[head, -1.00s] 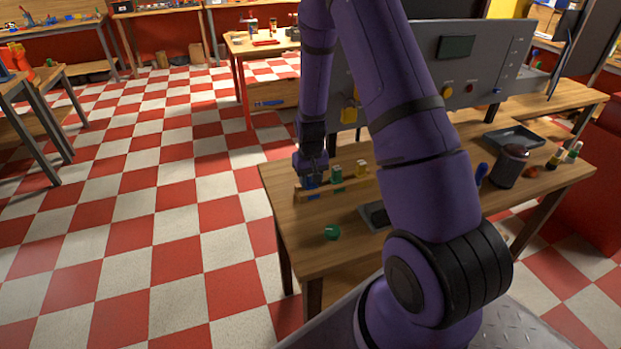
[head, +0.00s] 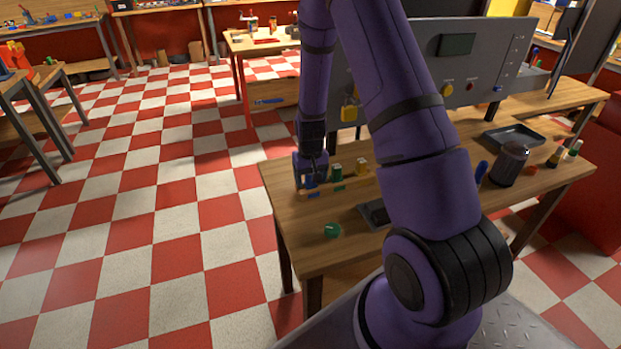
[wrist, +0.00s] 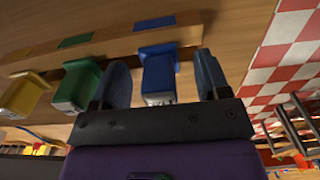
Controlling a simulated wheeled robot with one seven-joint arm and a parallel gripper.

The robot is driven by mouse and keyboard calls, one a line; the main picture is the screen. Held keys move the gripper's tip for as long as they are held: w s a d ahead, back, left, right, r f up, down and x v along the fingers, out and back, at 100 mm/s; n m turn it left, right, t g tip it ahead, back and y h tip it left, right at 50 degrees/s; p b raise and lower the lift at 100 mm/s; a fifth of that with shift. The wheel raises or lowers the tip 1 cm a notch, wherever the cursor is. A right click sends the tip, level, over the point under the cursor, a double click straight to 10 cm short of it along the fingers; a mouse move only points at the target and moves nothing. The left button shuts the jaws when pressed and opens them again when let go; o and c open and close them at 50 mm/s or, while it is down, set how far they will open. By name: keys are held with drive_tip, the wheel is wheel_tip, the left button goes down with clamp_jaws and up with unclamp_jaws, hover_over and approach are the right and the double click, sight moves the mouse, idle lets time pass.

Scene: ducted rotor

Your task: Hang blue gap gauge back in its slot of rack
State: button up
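The rack (head: 345,186) is a wooden bar near the table's left end, with blue, green and yellow marks. The blue gap gauge (wrist: 158,72) stands at the rack's blue mark, lined up with its neighbours; it also shows in the head view (head: 311,183). The green gauge (wrist: 77,84) and yellow gauge (wrist: 24,95) stand at their own marks. My gripper (wrist: 163,80) is open around the blue gauge, with a visible gap on each side. Its left finger is between the blue and green gauges. How deep the blue gauge sits is hard to see.
A green round thing (head: 332,230) lies on the table (head: 300,250) in front of the rack. A dark flat object (head: 374,213) lies right of it, partly behind my arm. A dark jar (head: 509,165) and a grey tray (head: 514,137) are farther right. A grey panel stands behind.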

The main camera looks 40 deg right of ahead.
drive_tip(key=shift+r, duration=0.1)
wheel_tip(320, 180, up, 11)
drive_tip(key=shift+f, duration=0.1)
drive_tip(key=s+a+r+n+t, duration=0.1)
drive_tip(key=s+a+r, duration=0.3)
drive_tip(key=r, duration=0.6)
drive_tip(key=s+a+r+n+t, duration=0.15)
drive_tip(key=s+a+r, duration=0.25)
drive_tip(key=r, duration=0.6)
drive_tip(key=s+a+r+t, duration=0.1)
drive_tip(key=s+r, duration=0.3)
drive_tip(key=s, duration=0.5)
drive_tip(key=s+a+r+t, duration=0.1)
drive_tip(key=s+a+r, duration=0.3)
drive_tip(key=s, duration=0.5)
drive_tip(key=shift+s+r+n+t, duration=0.2)
drive_tip(key=shift+r+n+t, duration=0.15)
drive_tip(key=shift+r, duration=0.35)
